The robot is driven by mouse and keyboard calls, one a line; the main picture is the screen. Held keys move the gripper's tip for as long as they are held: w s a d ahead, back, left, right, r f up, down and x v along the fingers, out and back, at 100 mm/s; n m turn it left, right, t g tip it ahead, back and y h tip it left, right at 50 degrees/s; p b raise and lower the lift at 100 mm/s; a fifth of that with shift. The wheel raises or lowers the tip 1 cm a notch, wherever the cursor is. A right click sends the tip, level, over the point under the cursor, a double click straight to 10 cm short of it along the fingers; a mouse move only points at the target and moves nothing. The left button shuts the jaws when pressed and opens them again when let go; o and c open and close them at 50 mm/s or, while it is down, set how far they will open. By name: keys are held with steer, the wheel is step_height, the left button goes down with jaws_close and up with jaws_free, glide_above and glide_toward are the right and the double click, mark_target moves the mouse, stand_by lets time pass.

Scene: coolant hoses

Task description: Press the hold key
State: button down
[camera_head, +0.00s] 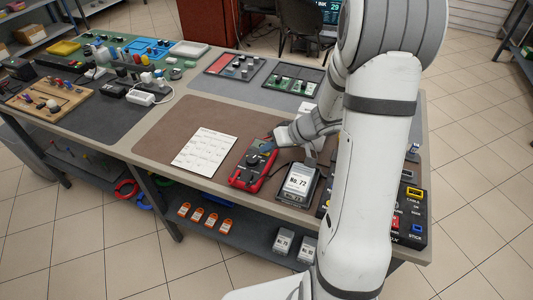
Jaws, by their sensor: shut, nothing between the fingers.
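A red and dark handheld meter (250,168) with a round dial lies on the brown mat (168,127) near the table's front edge. The hold key is too small to make out; the meter's far end is partly hidden by my gripper. My gripper (270,140) is shut and empty, at the meter's far right end. I cannot tell whether its tips touch the meter. My arm comes in from the right and covers part of the table.
A white printed sheet (204,151) lies left of the meter. A dark device labelled "No. 72" (299,182) stands close on its right. Trays and small parts fill the back.

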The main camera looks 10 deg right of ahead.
mark_target(269, 154)
steer(key=shift+f, duration=0.15)
stand_by(0.5)
steer(key=shift+r, duration=0.8)
steer(key=shift+r+p, duration=0.75)
steer(key=shift+r, duration=1.8)
steer(key=s+r+m+g+h, duration=0.1)
steer(key=s+r+h, duration=0.3)
steer(key=s, duration=0.6)
steer(key=s+r+m+g+h, duration=0.1)
steer(key=s+r+h, duration=0.3)
steer(key=s, duration=0.6)
steer(key=shift+s+a+r+m, duration=0.2)
steer(key=shift+s+r+m, duration=0.1)
steer(key=shift+r+m, duration=0.25)
